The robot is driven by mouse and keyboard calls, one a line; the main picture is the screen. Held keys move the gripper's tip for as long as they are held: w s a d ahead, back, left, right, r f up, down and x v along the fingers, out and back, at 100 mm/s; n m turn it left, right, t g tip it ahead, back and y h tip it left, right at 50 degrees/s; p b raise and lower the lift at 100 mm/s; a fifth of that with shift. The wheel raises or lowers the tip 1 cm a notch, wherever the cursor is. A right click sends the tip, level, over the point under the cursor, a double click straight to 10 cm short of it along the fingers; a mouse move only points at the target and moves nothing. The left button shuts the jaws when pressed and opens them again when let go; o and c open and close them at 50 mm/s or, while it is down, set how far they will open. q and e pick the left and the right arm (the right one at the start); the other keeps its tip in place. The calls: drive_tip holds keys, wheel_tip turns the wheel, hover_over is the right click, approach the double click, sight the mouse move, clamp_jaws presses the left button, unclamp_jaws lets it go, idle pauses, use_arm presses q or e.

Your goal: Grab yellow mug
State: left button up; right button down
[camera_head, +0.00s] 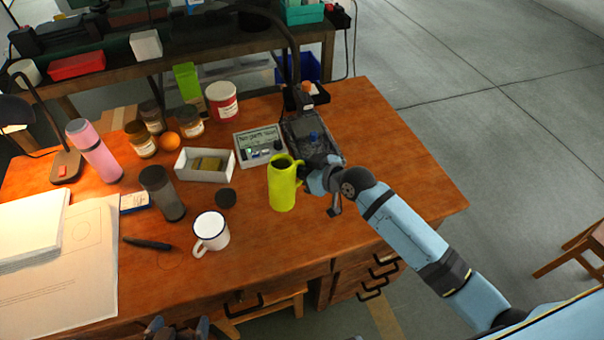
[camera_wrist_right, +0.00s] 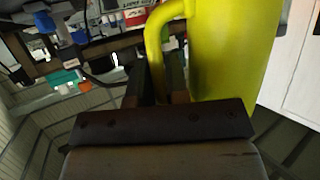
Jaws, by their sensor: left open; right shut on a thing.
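The yellow mug (camera_head: 283,186) is tall and upright over the right half of the desk, its handle toward the right. I cannot tell whether its base touches the desk. My right gripper (camera_head: 309,177) reaches in from the right and is shut on the mug's handle. In the right wrist view, the yellow mug (camera_wrist_right: 232,50) fills the upper right, and the fingers of my right gripper (camera_wrist_right: 167,88) are at its handle. My left gripper (camera_head: 178,328) shows only partly at the bottom edge, open, in front of the desk and apart from the mug.
A white box (camera_head: 205,165), a meter (camera_head: 259,146) and a dark tray (camera_head: 312,137) lie behind. The desk's right end is clear.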

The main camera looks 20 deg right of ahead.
wheel_tip(320, 180, up, 15)
drive_tip(key=shift+p, duration=0.45)
idle(0.5)
